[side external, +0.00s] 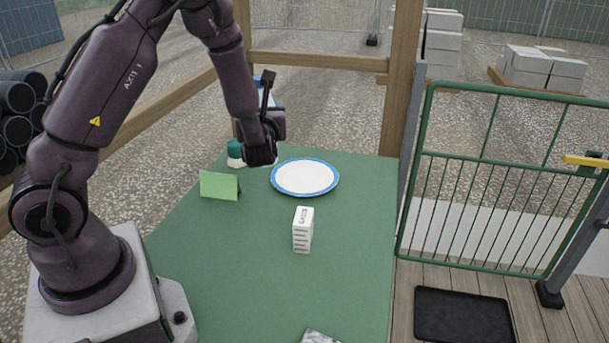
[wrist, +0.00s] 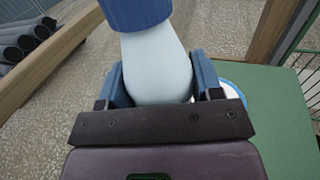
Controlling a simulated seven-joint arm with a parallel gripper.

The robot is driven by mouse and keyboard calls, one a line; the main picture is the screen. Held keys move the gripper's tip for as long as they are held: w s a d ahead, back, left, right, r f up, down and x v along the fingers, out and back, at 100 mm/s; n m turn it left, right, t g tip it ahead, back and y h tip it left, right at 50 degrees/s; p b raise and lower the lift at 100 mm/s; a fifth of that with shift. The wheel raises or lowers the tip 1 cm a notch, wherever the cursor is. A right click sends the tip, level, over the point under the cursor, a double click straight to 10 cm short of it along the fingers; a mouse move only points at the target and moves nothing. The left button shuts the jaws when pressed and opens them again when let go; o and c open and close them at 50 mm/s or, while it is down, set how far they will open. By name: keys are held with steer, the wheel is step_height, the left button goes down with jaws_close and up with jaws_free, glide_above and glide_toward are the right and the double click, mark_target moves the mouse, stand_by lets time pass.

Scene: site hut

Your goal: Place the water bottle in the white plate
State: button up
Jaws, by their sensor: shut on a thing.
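The white plate (side external: 305,177) with a blue rim lies on the green table near its far edge. Part of the plate (wrist: 234,89) shows at the right of the wrist view, partly hidden by my gripper. My gripper (side external: 262,152) is just left of the plate in the side view. In the wrist view, my gripper (wrist: 158,88) is shut on the pale water bottle (wrist: 155,62), with a blue finger on each side. The bottle's dark blue top is cut off by the frame's upper edge. In the side view my arm mostly hides the bottle.
A teal-lidded small container (side external: 235,152) stands left of my gripper. A green folded card (side external: 219,186) is at the table's left, and a white box (side external: 303,229) stands upright mid-table. The green table (side external: 260,270) is clear around that box. Wooden posts rise behind.

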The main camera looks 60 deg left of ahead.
steer(key=w+a+f, duration=0.3)
steer(key=w+f, duration=0.3)
steer(key=w, duration=0.1)
steer(key=w+a+f+t, duration=0.1)
steer(key=w+a+f, duration=0.2)
steer(key=w+f, duration=0.3)
steer(key=shift+w+f+m+h, duration=0.3)
steer(key=shift+w+f+m, duration=0.05)
steer(key=shift+w+m, duration=0.1)
steer(key=shift+f, duration=0.1)
steer(key=o, duration=1.2)
steer(key=shift+f, duration=0.15)
